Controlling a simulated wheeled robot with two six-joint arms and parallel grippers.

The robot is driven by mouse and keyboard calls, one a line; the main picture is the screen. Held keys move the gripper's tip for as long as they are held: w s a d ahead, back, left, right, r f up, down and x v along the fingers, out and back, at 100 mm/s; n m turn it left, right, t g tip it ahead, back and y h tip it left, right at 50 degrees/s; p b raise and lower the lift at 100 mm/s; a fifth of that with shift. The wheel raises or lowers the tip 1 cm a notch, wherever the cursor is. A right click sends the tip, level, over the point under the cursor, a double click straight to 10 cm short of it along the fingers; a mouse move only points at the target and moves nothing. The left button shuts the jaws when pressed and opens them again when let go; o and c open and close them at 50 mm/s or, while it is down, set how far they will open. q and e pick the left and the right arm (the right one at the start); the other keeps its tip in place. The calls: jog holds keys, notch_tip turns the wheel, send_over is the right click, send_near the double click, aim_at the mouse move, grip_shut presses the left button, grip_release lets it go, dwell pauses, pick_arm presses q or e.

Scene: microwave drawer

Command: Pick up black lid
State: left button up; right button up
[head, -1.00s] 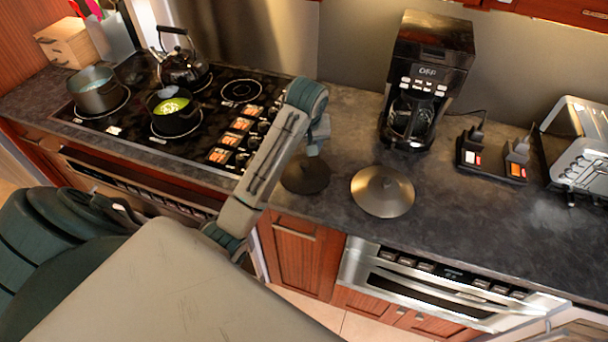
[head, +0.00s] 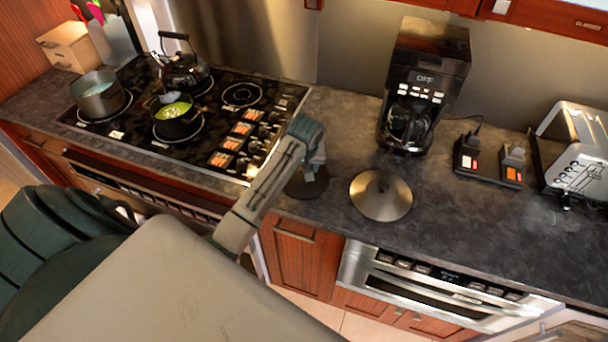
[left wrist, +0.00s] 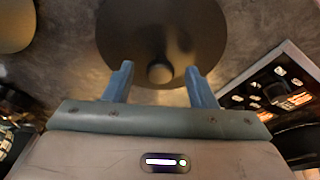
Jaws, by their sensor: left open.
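The black lid (head: 316,188) lies on the dark counter just right of the stove, partly hidden behind my left gripper (head: 312,167). In the left wrist view the lid (left wrist: 160,28) is a dark round disc with a round knob (left wrist: 160,70) near its lower edge. My left gripper (left wrist: 158,85) is open, its two blue-grey fingers apart on either side of the knob. I cannot tell whether the fingers touch the lid. My right gripper is not in view.
A shiny metal lid (head: 381,195) lies right of the black lid. The stove (head: 225,135) with a green-filled pot (head: 177,118) and kettle (head: 182,68) is to the left. A coffee maker (head: 426,85) and toaster (head: 575,150) stand behind and right.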

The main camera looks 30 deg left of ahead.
pick_arm(q)
grip_shut()
